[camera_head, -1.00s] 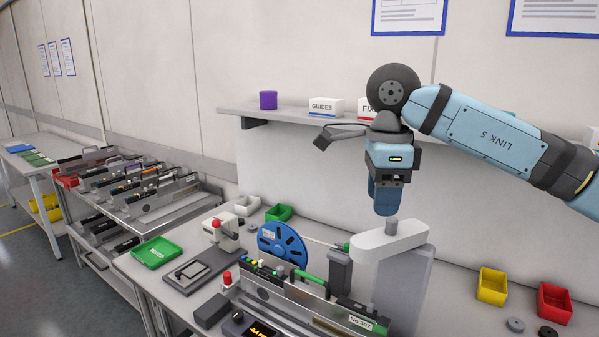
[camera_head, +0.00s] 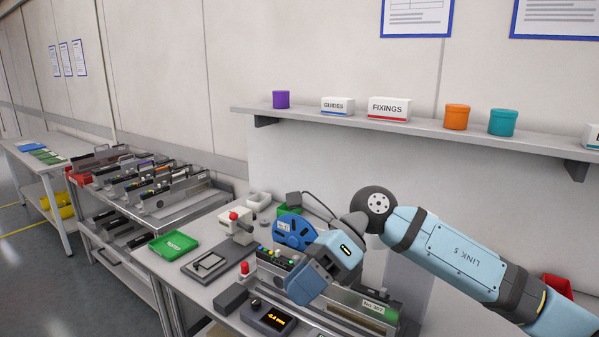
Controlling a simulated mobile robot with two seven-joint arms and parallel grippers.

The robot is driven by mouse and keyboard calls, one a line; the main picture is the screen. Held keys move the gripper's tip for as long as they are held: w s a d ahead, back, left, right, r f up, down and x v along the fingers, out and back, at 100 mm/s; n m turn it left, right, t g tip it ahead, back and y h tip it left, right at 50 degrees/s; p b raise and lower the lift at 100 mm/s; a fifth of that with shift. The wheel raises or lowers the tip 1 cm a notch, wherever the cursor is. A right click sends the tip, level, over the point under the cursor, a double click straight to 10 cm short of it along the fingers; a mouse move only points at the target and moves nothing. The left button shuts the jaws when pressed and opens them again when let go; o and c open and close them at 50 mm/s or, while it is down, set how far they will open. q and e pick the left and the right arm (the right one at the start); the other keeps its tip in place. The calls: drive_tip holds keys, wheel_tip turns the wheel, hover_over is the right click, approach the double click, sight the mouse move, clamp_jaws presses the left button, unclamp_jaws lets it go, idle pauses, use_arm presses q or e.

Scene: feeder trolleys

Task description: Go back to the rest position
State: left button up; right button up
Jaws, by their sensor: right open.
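My right gripper (camera_head: 305,286) is low over the workbench, in front of the feeder unit (camera_head: 372,306) marked No 387. Its blue fingers point down and to the left, and I see nothing held in them. My right arm comes in from the lower right and hides part of the bench and the grey post behind it. The blue reel (camera_head: 291,231) shows just behind the gripper. My left gripper is not in view.
A trolley with several feeders (camera_head: 165,190) stands further left. The wall shelf (camera_head: 430,127) holds boxes and tins.

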drive_tip(key=s+d+f+n+t+h, duration=0.1)
drive_tip(key=s+d+f+n+t, duration=0.1)
drive_tip(key=d+f+n+t, duration=0.5)
drive_tip(key=s+d+f+n+t+h, duration=0.1)
drive_tip(key=d+f+n+t+h, duration=0.1)
drive_tip(key=f+n+t, duration=0.85)
drive_tip(key=s+d+f+n+t+h, duration=0.15)
drive_tip(key=d+f+n+t, duration=0.35)
drive_tip(key=f+n, duration=0.65)
drive_tip(key=s+d+f+m+g+h, duration=0.1)
drive_tip(key=s+d+f+m+g, duration=0.15)
drive_tip(key=s+f, duration=0.35)
drive_tip(key=s+d+f+m+g+h, duration=0.1)
drive_tip(key=s+d+f+m+g, duration=0.2)
drive_tip(key=s+f, duration=0.35)
use_arm(q)
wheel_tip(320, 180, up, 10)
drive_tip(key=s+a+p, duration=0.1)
drive_tip(key=p, duration=1.1)
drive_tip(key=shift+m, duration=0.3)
use_arm(e)
wheel_tip(320, 180, up, 10)
drive_tip(key=m, duration=0.1)
